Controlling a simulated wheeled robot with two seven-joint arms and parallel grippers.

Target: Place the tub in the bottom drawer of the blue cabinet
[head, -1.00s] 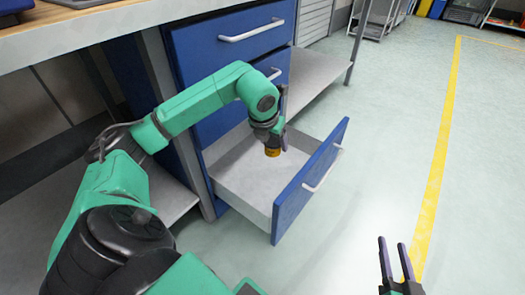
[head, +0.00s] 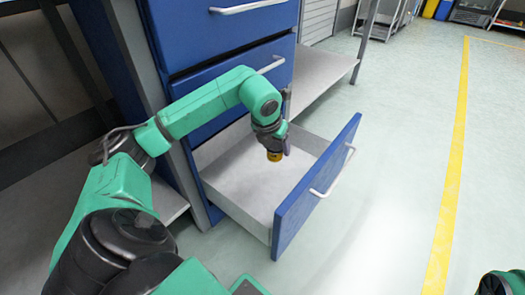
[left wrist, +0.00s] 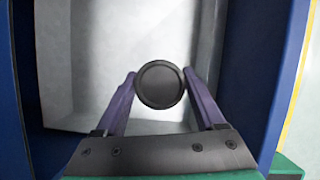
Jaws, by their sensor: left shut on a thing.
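The tub (head: 274,156) is small, with a yellow-orange side in the head view. In the left wrist view its round dark top (left wrist: 160,84) sits between the two purple fingers. My left gripper (head: 284,150) is shut on the tub and holds it over the open bottom drawer. The bottom drawer (head: 235,203) of the blue cabinet (head: 225,90) is pulled out and its pale inside looks empty. The tub's height above the drawer floor is hard to tell. My right arm shows only at the lower right edge of the head view, its gripper out of sight.
The blue drawer front (head: 316,187) with its grey handle stands out over the floor. The upper drawers are shut. A grey shelf (head: 318,78) lies right of the cabinet. The floor to the right is clear, with a yellow line (head: 447,190).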

